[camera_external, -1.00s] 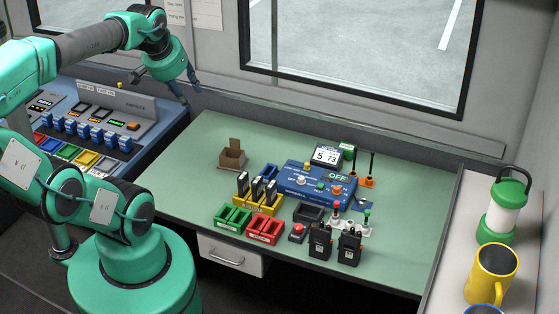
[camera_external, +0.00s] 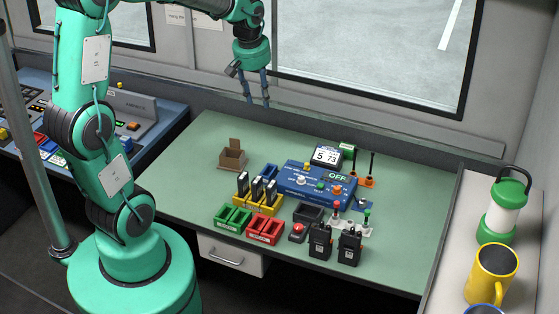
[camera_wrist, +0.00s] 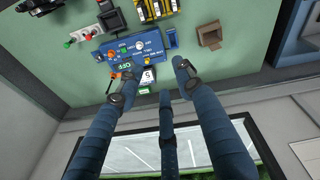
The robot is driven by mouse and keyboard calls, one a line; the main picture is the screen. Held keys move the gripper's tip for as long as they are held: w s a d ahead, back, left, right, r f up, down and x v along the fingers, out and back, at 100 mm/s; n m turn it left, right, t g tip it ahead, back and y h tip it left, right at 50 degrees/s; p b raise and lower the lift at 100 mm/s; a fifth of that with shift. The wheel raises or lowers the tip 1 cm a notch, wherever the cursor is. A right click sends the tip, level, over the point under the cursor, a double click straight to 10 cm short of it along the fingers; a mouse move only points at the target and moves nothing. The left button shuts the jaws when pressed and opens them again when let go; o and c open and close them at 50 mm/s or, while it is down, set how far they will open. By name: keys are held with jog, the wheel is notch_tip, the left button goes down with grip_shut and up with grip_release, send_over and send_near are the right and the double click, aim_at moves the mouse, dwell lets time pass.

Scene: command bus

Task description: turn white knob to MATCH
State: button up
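The white knob (camera_external: 301,180) sits on the left part of the blue console (camera_external: 290,189) on the green desk. It also shows as a small light spot on the blue console in the wrist view (camera_wrist: 140,44). A green "OFF" display (camera_external: 337,176) is lit at the console's right. The lettering around the knob and its exact pointing direction are too small to tell. My gripper (camera_external: 257,100) hangs high above the back of the desk, left of the console and apart from everything. Its fingers (camera_wrist: 152,84) are spread with nothing between them.
A small screen (camera_external: 326,154) stands behind the console, with antennas at right. Yellow (camera_external: 262,209), green (camera_external: 233,218) and red (camera_external: 265,229) bins and two black radios (camera_external: 320,241) stand in front. A brown box (camera_external: 231,157) is left. The desk's left side is clear.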

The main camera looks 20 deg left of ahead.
jog(key=w+d+f+n+g, duration=0.1)
jog(key=w+d+f, duration=0.2)
jog(key=f, duration=0.2)
jog(key=w+d+f+n, duration=0.1)
jog(key=w+d+f, duration=0.1)
jog(key=w+f, duration=0.15)
jog(key=n+g, duration=0.1)
jog(key=n, duration=0.1)
send_over(301, 178)
notch_tip(301, 178, down, 10)
jog(key=shift+w+f, duration=0.15)
jog(key=shift+f, duration=0.05)
jog(key=shift+f, duration=0.1)
notch_tip(301, 178, down, 14)
jog(key=shift+r+b, duration=0.2)
jog(key=shift+b, duration=0.65)
grip_shut()
